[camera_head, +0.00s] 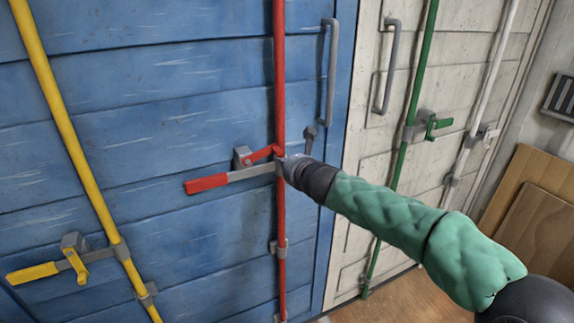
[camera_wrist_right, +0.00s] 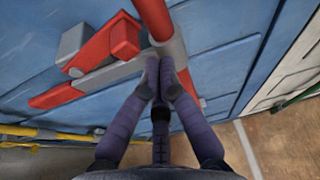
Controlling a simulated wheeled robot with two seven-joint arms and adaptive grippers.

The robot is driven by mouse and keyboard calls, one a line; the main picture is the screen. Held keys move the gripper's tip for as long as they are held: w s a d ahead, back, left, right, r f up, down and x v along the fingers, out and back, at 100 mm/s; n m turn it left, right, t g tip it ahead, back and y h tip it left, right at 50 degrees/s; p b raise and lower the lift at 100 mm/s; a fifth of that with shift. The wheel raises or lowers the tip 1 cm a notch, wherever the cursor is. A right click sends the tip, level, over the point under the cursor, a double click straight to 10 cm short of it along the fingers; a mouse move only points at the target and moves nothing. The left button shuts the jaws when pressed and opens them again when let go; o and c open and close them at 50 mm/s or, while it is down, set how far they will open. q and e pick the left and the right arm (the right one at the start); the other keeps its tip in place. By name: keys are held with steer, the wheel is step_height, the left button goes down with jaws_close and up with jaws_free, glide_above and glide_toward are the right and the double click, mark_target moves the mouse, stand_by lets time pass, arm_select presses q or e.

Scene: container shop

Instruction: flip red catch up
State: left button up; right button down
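The red catch (camera_head: 262,153) sits on a grey bracket (camera_head: 242,157) on the blue door and slants up to the right, towards the red bar (camera_head: 280,90). It also shows in the right wrist view (camera_wrist_right: 108,42). Below it, the red handle (camera_head: 207,183) lies nearly level on its grey lever. My right gripper (camera_head: 287,168) is at the red bar, just right of the catch. In the right wrist view its fingertips (camera_wrist_right: 160,68) are together by the grey collar, with nothing visible between them. Contact with the catch cannot be told. My left gripper is out of view.
A yellow bar (camera_head: 62,120) with its yellow handle (camera_head: 33,273) is on the left. A grey door pull (camera_head: 331,75) stands above the right gripper. The white door (camera_head: 365,150) has a green bar (camera_head: 418,80). Wooden boards (camera_head: 540,225) lean at the right.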

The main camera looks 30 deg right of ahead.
arm_select(q)
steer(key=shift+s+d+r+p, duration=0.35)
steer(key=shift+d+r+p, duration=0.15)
steer(key=shift+p, duration=0.3)
arm_select(e)
steer(key=s, duration=0.9)
steer(key=shift+s+r, duration=0.25)
steer(key=shift+r, duration=0.1)
steer(key=shift+f, duration=0.1)
